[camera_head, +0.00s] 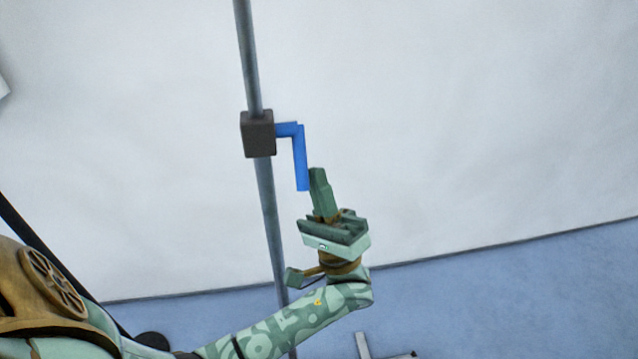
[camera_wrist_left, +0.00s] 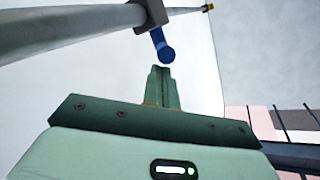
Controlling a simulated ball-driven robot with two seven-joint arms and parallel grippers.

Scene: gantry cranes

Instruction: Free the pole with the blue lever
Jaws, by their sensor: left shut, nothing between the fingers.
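The grey pole (camera_head: 249,60) runs upright through a dark clamp block (camera_head: 258,135) in the head view. The blue lever (camera_head: 300,155) comes out of the block's right side and bends down. My left gripper (camera_head: 317,172) is shut and empty, with its fingertips just right of the lever's lower end. I cannot tell if they touch it. In the left wrist view the fingertips (camera_wrist_left: 160,70) point at the rounded end of the blue lever (camera_wrist_left: 164,48), with the block (camera_wrist_left: 150,15) and pole (camera_wrist_left: 70,32) behind. My right gripper is out of view.
A white wall (camera_head: 450,120) stands behind the pole, above a blue floor (camera_head: 520,290). A pale object (camera_head: 362,345) shows at the bottom edge of the head view. The space right of the lever is clear.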

